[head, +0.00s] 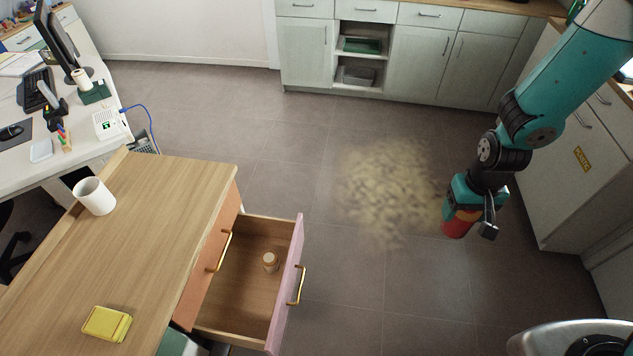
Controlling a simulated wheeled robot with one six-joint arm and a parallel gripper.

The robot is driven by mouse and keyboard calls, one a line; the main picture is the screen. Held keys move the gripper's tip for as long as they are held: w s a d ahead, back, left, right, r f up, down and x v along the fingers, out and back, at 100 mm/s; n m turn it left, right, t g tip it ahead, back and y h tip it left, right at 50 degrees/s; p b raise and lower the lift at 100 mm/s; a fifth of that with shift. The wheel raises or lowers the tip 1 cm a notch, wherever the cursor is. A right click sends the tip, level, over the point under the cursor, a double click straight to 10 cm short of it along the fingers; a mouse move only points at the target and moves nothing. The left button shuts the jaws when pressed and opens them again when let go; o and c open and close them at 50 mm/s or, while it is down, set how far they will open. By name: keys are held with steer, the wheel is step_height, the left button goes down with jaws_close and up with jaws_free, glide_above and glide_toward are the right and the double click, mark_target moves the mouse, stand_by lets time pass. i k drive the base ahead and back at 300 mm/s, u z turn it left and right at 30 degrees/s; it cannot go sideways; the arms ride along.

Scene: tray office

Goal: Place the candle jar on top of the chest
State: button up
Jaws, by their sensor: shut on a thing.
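My gripper (466,211) is at the right, above the floor and well away from the chest. It is shut on a red, rounded object that looks like the candle jar (457,228); my gripper hides its upper part. The chest (165,235) stands at the lower left with a light wooden top. A white mug (95,197) stands near the back left of its top, and a yellow box-like item (107,323) lies near the front. The middle of the top is bare.
The chest's pink-fronted drawer (289,285) is pulled open, with a small tan object (270,262) inside. A cluttered white desk (85,150) stands at the left. Pale cabinets (410,60) line the back. The floor between chest and gripper is free, with a tan rug-like patch (390,190).

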mark_target(164, 219)
steer(key=u, duration=0.15)
steer(key=i, duration=0.7)
steer(key=u, duration=1.15)
steer(key=i, duration=0.65)
steer(key=u, duration=0.7)
